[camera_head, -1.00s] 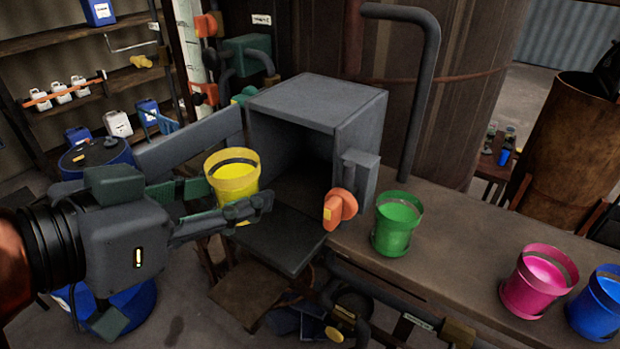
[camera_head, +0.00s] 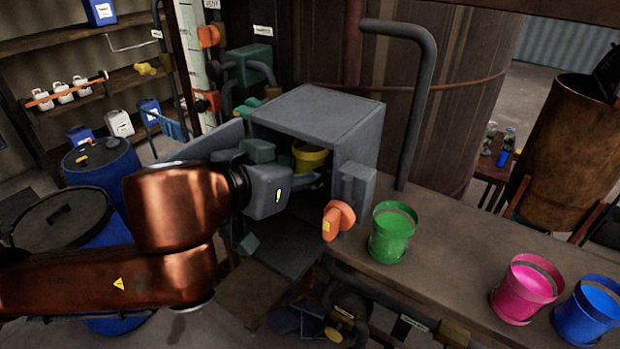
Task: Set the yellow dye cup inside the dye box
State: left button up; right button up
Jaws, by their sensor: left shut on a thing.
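The dye box (camera_head: 318,108) is a grey open-fronted box at the end of the bench, with its door swung out to the left. The yellow dye cup (camera_head: 311,158) is upright inside the mouth of the box, partly hidden by my gripper. My left gripper (camera_head: 308,178) reaches into the box from the left and is shut on the yellow cup. Its fingertips are mostly hidden in shadow, and I cannot tell whether the cup touches the box floor. My right gripper is not in view.
A green cup (camera_head: 392,233) stands on the bench (camera_head: 455,235) right of the box. A pink cup (camera_head: 526,290) and a blue cup (camera_head: 590,312) stand farther right. An orange handle (camera_head: 338,220) juts from the box's right front. A grey pipe (camera_head: 420,110) rises behind the bench.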

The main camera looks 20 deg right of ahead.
pick_arm(q)
jog(key=shift+w+d+f, duration=0.1)
jog(key=shift+d+f, duration=0.05)
jog(key=shift+f, duration=0.75)
jog(key=shift+d+f, duration=0.1)
jog(key=shift+f, duration=0.75)
jog(key=shift+f, duration=0.1)
jog(key=shift+f, duration=0.15)
jog(key=o, duration=1.3)
jog(key=shift+r, duration=0.35)
jog(key=v, duration=1.2)
jog(key=shift+f, duration=0.1)
jog(key=shift+d, duration=0.1)
